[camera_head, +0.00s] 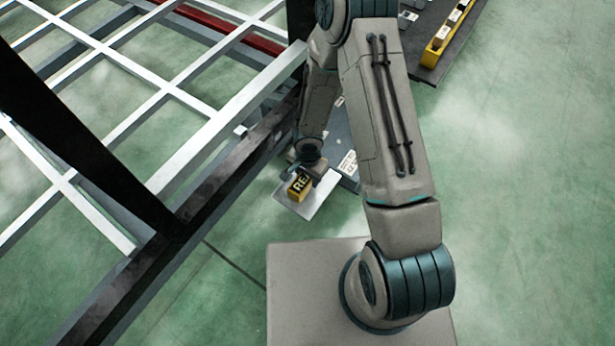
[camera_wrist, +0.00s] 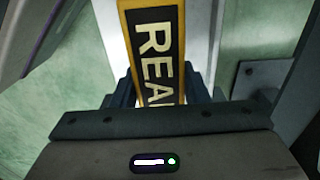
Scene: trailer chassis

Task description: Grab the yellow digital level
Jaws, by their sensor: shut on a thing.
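The yellow digital level (camera_wrist: 155,50) stands out between my gripper's fingers in the wrist view. It has a yellow edge and a black face with large pale letters reading "REA". My gripper (camera_wrist: 160,92) is shut on it, with dark finger parts on both sides. In the head view the level (camera_head: 299,186) is a small yellow and black block at the end of my arm. My gripper (camera_head: 308,172) is there partly hidden by the wrist. The level's far end is cut off at the top of the wrist view.
A pale flat plate (camera_head: 318,203) lies around the level. A grey board with white labels (camera_head: 347,163) is beside it. The trailer frame's dark beam (camera_head: 215,190) and white bars (camera_head: 170,90) fill the left. A yellow level-like bar (camera_head: 436,48) lies at upper right. Green floor (camera_head: 530,200) is clear at right.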

